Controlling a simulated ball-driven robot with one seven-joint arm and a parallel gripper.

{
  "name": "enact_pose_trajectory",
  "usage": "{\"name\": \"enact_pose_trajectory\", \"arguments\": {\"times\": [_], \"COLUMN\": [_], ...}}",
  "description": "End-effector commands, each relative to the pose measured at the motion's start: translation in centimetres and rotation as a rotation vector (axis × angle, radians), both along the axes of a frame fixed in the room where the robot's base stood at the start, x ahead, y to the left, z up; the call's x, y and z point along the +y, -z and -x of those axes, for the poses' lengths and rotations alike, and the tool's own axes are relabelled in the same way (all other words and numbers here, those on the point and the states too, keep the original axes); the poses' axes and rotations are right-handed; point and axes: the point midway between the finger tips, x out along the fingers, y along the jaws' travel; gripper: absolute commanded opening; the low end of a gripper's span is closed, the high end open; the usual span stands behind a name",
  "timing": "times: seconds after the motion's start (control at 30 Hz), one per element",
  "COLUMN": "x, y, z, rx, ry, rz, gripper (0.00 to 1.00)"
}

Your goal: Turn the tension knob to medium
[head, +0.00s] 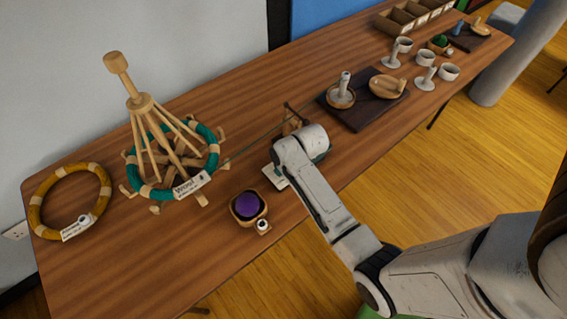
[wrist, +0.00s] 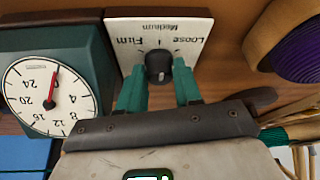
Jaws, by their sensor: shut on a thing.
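In the wrist view, a dark tension knob (wrist: 158,66) sits on a white plate (wrist: 184,20) lettered Firm, Medium and Loose. The lettering appears upside down, with Firm at left, Medium at the top middle and Loose at right. My gripper (wrist: 158,82) has its teal fingers shut on the knob, one on each side. I cannot tell which word the knob's pointer faces. In the head view, a corner of the plate (head: 275,178) shows beside my arm; my arm hides the knob and fingers.
A teal box with a white round dial (wrist: 50,95) and red needle stands beside the plate. A purple yarn ball (head: 248,205) sits in a wooden bowl nearby. A wooden swift (head: 150,125) carries teal yarn, with a strand running towards my arm. A dark board (head: 364,119) holds wooden pieces.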

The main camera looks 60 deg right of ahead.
Motion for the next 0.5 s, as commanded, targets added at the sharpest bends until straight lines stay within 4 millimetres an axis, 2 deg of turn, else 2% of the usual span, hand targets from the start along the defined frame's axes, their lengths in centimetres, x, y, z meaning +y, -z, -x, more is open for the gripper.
{"name": "enact_pose_trajectory", "arguments": {"times": [0.5], "x": [-0.05], "y": [-0.04], "z": [-0.08], "rx": [-0.002], "ry": [-0.045], "rz": [0.0], "gripper": [0.03]}}
